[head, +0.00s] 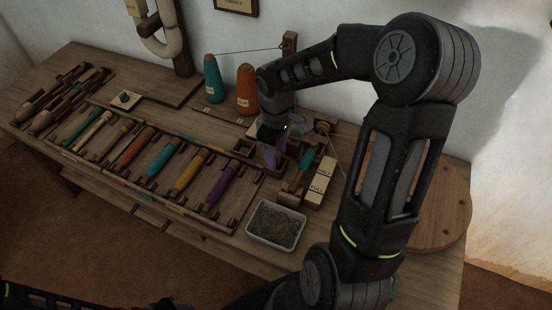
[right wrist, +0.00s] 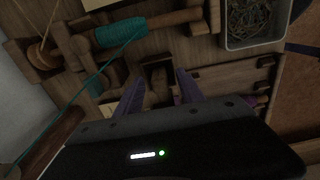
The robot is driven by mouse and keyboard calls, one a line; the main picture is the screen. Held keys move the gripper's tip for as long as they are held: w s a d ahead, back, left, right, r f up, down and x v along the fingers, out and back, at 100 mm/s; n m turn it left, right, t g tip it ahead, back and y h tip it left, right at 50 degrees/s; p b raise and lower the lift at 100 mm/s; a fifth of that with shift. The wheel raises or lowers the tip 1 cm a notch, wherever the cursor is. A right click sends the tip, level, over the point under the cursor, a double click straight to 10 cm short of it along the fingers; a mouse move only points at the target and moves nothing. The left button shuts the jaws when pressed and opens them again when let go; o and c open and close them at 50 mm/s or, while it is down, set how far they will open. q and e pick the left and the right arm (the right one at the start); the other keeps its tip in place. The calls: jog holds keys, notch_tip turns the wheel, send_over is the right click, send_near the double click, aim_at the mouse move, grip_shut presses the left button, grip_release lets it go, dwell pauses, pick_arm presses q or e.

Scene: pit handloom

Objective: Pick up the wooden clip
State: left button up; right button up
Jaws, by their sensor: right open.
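My right gripper (head: 270,158) points down over the back right part of the bench, behind the purple bobbin. In the right wrist view its two purple fingers (right wrist: 160,88) are apart. A small dark wooden piece (right wrist: 158,76), which looks like the wooden clip, lies between and just beyond the fingertips. I cannot tell whether the fingers touch it. In the head view the gripper hides most of that spot, and I cannot make out the clip there. My left gripper is not in view.
A white tray of small dark bits (head: 275,226) stands at the front. A teal-wound bobbin (head: 303,173) lies to the gripper's right; it also shows in the right wrist view (right wrist: 122,32). Teal (head: 212,80) and orange (head: 246,90) cones stand behind. A rack of coloured bobbins (head: 180,176) lies left.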

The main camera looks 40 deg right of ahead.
grip_shut()
dwell(0.4)
